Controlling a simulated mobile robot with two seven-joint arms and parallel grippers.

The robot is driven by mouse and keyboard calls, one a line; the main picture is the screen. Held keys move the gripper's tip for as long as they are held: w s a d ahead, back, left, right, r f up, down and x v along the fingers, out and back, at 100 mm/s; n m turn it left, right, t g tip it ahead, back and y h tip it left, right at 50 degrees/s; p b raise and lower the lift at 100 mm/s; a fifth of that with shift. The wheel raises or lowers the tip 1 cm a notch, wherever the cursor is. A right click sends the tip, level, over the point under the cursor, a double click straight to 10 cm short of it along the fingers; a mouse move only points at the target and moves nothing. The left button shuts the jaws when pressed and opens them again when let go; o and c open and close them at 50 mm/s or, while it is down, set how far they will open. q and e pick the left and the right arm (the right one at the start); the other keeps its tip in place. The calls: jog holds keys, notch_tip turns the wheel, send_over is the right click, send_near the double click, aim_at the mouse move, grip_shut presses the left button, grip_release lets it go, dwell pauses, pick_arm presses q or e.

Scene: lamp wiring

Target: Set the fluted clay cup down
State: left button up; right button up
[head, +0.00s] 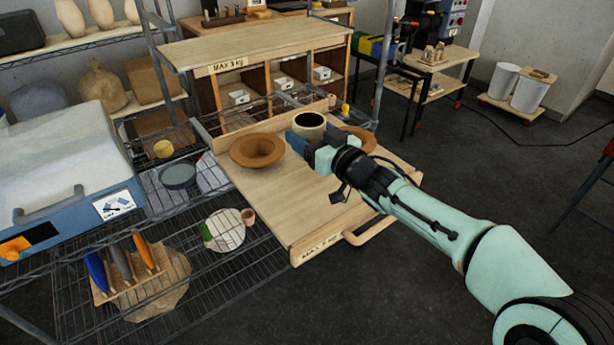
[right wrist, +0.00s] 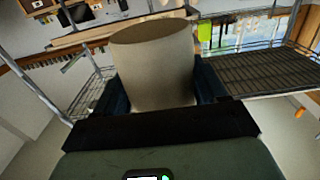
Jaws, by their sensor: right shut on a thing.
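A pale, straight-sided cup with a dark inside (head: 310,120) is at the far part of the wooden pull-out board (head: 290,205); I take it for the fluted clay cup, but no flutes show clearly. My right gripper (head: 307,137) is shut on it. In the right wrist view the cup (right wrist: 153,75) sits between the two dark blue fingers (right wrist: 160,98). The cup looks upright in the head view. Its base is hidden by the gripper, so I cannot tell whether it touches the board. My left gripper is not in view.
A wide-brimmed brown bowl (head: 257,149) stands left of the held cup. Another brown piece (head: 359,138) is right of it, partly hidden by my arm. The front of the board is clear, with a wooden handle (head: 370,231). A cubby cabinet (head: 265,88) stands behind.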

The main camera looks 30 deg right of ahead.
notch_tip(320, 180, down, 18)
jog(key=b, duration=0.5)
jog(key=shift+s+r, duration=0.15)
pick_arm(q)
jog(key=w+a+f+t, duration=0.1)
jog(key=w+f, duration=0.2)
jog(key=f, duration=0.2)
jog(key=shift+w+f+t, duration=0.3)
pick_arm(e)
jog(key=shift+f, duration=0.3)
jog(key=shift+f+b, duration=0.1)
jog(key=shift+b, duration=0.2)
jog(key=o, duration=1.3)
jog(key=shift+c, duration=0.2)
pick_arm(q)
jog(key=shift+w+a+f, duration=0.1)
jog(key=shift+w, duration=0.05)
